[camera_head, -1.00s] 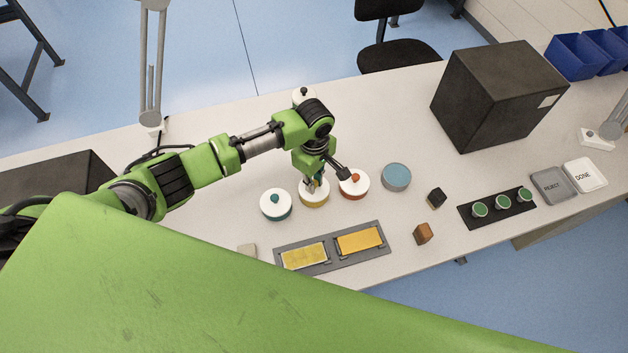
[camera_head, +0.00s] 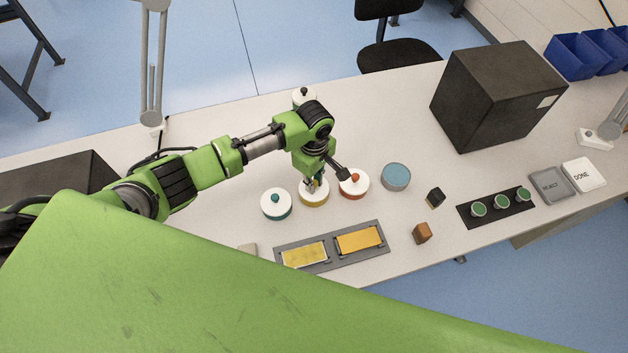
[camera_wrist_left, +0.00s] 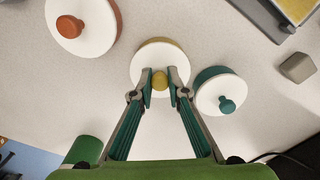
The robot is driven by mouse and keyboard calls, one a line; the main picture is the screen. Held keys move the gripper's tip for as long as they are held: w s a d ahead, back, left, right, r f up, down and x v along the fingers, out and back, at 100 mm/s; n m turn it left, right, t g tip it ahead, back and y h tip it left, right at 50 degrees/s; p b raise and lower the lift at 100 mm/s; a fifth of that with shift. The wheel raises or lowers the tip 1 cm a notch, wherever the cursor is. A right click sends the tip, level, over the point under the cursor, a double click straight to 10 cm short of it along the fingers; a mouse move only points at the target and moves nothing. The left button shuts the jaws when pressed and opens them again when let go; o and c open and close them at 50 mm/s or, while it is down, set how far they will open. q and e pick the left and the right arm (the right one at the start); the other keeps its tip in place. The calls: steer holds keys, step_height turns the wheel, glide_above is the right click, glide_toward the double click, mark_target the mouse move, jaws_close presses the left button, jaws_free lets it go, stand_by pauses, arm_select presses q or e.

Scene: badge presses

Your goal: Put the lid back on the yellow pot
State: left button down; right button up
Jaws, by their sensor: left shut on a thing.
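The yellow pot (camera_head: 314,202) stands on the table between the teal pot and the red pot, with a white lid on top; its yellow wall also shows in the left wrist view (camera_wrist_left: 158,42). My left gripper (camera_head: 315,184) is over it. In the left wrist view my left gripper (camera_wrist_left: 160,82) is shut on the yellow knob of the white lid (camera_wrist_left: 147,64). The lid lies on or very close to the pot's rim; I cannot tell if it is fully seated. My right gripper is not in view.
A teal-knobbed pot (camera_head: 276,205) and a red-knobbed pot (camera_head: 353,185) stand close on either side. A blue-topped pot (camera_head: 396,177) is further right. A black-knobbed white lid (camera_head: 304,96) is behind my arm. A grey tray with yellow plates (camera_head: 331,247) lies in front.

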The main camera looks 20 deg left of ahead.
arm_select(q)
steer(key=shift+p, duration=0.5)
stand_by(0.5)
steer(key=c, duration=1.9)
jaws_free()
steer(key=o, duration=0.5)
steer(key=shift+r, duration=0.1)
step_height(320, 180, up, 4)
steer(key=p, duration=0.5)
steer(key=shift+r+p, duration=0.25)
steer(key=shift+p, duration=0.1)
steer(key=shift+r+p, duration=1)
steer(key=shift+r, duration=0.15)
